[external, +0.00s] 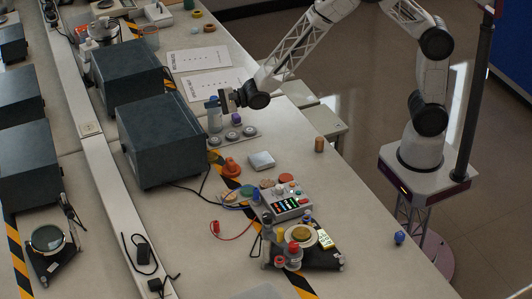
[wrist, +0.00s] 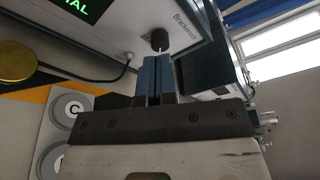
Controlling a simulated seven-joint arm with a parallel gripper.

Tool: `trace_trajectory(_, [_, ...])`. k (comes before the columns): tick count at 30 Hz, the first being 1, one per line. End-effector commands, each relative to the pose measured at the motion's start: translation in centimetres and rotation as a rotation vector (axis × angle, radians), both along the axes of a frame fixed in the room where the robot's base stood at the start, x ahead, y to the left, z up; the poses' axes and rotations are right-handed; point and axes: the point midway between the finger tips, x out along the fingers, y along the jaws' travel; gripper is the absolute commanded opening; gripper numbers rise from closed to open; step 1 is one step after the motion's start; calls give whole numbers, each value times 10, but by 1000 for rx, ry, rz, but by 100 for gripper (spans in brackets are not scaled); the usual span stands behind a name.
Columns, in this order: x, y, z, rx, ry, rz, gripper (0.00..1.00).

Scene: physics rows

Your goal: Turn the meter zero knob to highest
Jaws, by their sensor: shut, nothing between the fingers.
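A dark round knob (wrist: 160,40) with a light pointer line sits on the pale front panel of a boxy instrument in the wrist view. I cannot read a label that confirms it as the meter zero knob. My gripper (wrist: 157,64) is shut and empty, with its blue-grey fingertips just below the knob; I cannot tell whether they touch it. In the external view my gripper (external: 224,100) is beside the right end of the dark instrument box (external: 165,138). The instrument's front panel and knob are hidden in that view.
A green-lit display (wrist: 78,8) is left of the knob, with a black cable below. A cluttered control box (external: 285,201) lies nearer the front.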

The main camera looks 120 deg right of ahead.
Motion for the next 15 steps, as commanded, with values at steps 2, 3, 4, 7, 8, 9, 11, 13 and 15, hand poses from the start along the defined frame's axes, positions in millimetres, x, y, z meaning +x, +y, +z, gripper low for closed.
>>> trace_trajectory(2, [0, 0, 0, 0, 0, 0, 0])
trace_trajectory(3, [-1, 0, -1, 0, 0, -1, 0])
trace_trajectory(4, [-2, -1, -2, 0, 1, 0, 0])
trace_trajectory(7, [-6, -2, -7, 1, 2, 0, 0])
trace_trajectory(8, [-8, -2, -8, 1, 2, 0, 0])
trace_trajectory(9, [-9, -3, -9, 1, 2, 0, 0])
trace_trajectory(11, [-10, -3, -10, 0, 1, 0, 0])
trace_trajectory(13, [-10, -3, -10, 0, 0, 0, 0])
trace_trajectory(15, [-10, -3, -10, 0, 0, 0, 0])
